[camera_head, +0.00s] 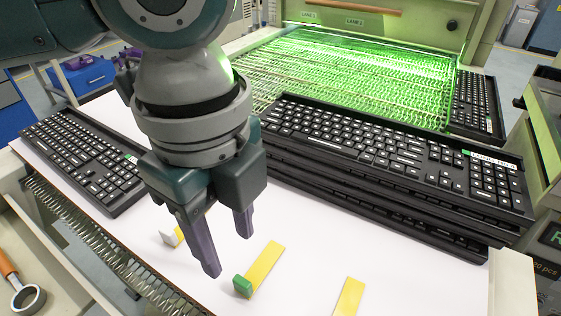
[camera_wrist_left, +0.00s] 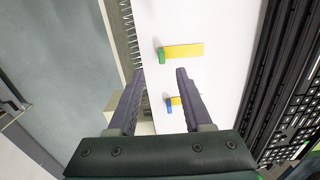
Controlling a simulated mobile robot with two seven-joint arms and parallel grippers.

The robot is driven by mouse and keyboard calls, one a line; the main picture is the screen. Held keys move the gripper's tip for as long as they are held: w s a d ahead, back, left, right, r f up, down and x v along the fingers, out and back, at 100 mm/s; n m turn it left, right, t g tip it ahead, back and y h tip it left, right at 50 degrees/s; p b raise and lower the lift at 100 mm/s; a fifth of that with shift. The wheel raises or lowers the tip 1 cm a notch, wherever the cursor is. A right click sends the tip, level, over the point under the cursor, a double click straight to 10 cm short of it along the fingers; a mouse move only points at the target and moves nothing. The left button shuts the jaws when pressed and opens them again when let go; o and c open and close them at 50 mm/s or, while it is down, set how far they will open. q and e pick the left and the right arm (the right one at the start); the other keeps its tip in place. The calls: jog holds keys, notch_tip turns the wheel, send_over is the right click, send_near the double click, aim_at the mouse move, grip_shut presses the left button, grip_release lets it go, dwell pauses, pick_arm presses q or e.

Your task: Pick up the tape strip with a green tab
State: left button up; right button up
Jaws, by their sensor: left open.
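The tape strip with a green tab (camera_head: 264,266) lies flat on the white tabletop, its yellow band pointing away from the green tab (camera_head: 242,286). It also shows whole in the left wrist view (camera_wrist_left: 184,51), beyond the fingertips. My left gripper (camera_head: 226,252) is open and empty, with its purple fingers pointing down. In the head view it is just left of the green-tab strip and apart from it. In the left wrist view (camera_wrist_left: 160,74), a strip with a blue tab (camera_wrist_left: 169,105) shows between the fingers, partly hidden by one. My right gripper is not seen.
Another yellow strip (camera_head: 350,297) lies to the right, cut off by the frame. A pale-tabbed piece (camera_head: 172,237) shows behind a finger. Stacked keyboards (camera_head: 400,150) stand behind, another keyboard (camera_head: 80,160) lies left. A metal spring-like strip (camera_head: 100,250) runs along the front edge.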

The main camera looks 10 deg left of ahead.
aim_at(242, 281)
pick_arm(q)
notch_tip(242, 281, down, 3)
jog(key=shift+s+d+r, duration=0.1)
jog(key=shift+s, duration=0.05)
jog(key=f, duration=0.3)
jog(key=f+b, duration=0.1)
jog(key=f, duration=0.2)
jog(key=shift+w+d, duration=0.1)
jog(key=shift+w, duration=0.1)
jog(key=shift+r, duration=0.1)
grip_shut()
dwell(1.0)
